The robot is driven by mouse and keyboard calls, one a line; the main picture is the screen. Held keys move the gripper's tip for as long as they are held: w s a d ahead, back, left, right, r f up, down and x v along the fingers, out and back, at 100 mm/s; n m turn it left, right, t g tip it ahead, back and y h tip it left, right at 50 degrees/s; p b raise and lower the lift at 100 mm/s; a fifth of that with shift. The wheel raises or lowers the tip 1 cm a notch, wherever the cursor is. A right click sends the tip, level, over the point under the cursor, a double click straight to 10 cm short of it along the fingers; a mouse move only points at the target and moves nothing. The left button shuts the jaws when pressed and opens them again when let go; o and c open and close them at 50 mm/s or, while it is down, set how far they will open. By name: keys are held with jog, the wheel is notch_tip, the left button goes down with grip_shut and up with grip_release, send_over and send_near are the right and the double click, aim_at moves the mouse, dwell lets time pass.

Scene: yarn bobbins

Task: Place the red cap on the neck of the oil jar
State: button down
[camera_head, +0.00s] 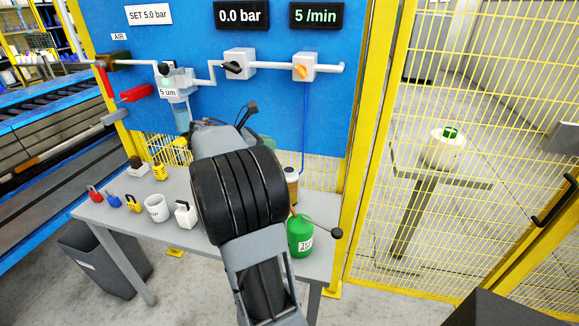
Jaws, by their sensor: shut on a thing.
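My arm rises from the bottom centre, and its dark joint (240,198) covers the middle of the bench. My gripper and whatever it may hold are hidden behind my own arm. I cannot pick out the red cap. A green can (300,236) with a white label and a thin spout stands on the bench just right of my arm. A small brown jar (292,186) with a pale band stands behind it, partly covered. I cannot tell which of these is the oil jar, and no bare neck is clear.
The grey bench (115,215) holds several small padlocks (133,203), a white mug (157,208) and a white block (185,214) at left. A blue panel (330,120) with pipes and valves stands behind. A yellow mesh fence (470,150) closes the right side.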

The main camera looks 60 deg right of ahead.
jog(key=d+f, duration=0.4)
jog(key=d, duration=0.6)
send_over(293, 168)
jog(key=f, duration=0.2)
jog(key=a+f+p, duration=0.1)
jog(key=f, duration=0.1)
jog(key=shift+f, duration=0.25)
jog(key=shift+d+f, duration=0.45)
jog(key=shift+f, duration=1.6)
jog(key=shift+f, duration=0.1)
jog(key=c, duration=1.1)
grip_release()
